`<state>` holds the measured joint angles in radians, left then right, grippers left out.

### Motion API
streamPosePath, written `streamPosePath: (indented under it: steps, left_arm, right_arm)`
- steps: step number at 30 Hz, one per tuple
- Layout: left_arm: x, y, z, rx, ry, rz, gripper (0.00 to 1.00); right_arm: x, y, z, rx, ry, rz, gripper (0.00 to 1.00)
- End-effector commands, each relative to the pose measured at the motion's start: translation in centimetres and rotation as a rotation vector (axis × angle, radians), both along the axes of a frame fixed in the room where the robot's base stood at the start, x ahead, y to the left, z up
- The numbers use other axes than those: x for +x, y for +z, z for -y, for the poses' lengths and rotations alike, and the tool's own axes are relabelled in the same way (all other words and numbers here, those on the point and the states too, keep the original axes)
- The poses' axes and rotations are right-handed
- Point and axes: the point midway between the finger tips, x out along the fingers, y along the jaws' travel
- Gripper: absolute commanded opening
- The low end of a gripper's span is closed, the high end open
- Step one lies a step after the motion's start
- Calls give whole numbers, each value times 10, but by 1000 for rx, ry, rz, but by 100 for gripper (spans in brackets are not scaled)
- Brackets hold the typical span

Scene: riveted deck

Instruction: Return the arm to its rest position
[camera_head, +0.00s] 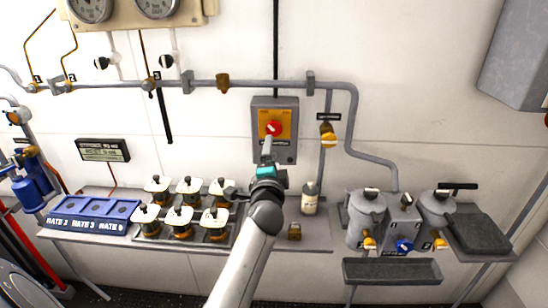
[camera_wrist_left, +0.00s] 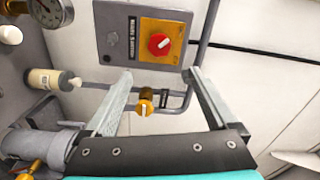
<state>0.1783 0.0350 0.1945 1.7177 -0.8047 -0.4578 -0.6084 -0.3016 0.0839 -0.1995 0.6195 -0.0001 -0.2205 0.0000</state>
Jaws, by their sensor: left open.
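My left arm (camera_head: 245,255) reaches up from the bottom of the head view, extended toward the wall. Its gripper (camera_head: 267,145) is just below and in front of a grey control box (camera_head: 287,146) with a red knob (camera_head: 274,128) on an orange plate. In the left wrist view the two fingers (camera_wrist_left: 159,75) are spread apart with nothing between them. The red knob (camera_wrist_left: 159,44) shows beyond the fingertips, apart from them. My right gripper is in neither view.
A shelf (camera_head: 318,240) carries several yellow-and-white lidded jars (camera_head: 180,222), a blue rack (camera_head: 92,215) and a bottle (camera_head: 309,198). Grey canisters (camera_head: 366,215) stand at right. A pipe (camera_head: 270,84) and a yellow-handled valve (camera_head: 328,136) are on the wall near the box.

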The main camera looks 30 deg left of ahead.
Motion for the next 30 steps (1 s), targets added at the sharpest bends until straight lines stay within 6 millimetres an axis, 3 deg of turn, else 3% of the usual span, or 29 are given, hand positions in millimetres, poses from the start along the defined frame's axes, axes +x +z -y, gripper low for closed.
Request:
streamPosePath:
  steps: [20, 23, 25, 30]
  left_arm:
    - [0, -3, 0, -4, -2, -3, 91]
    - [1, -26, 5, -32, -19, -28, 91]
    - [1, -60, 13, -76, -43, -64, 91]
    - [-13, -181, 44, -247, -107, -197, 91]
  right_arm:
    - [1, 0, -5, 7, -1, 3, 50]
    - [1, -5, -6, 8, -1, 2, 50]
    - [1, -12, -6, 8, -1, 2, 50]
    - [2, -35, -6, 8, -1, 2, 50]
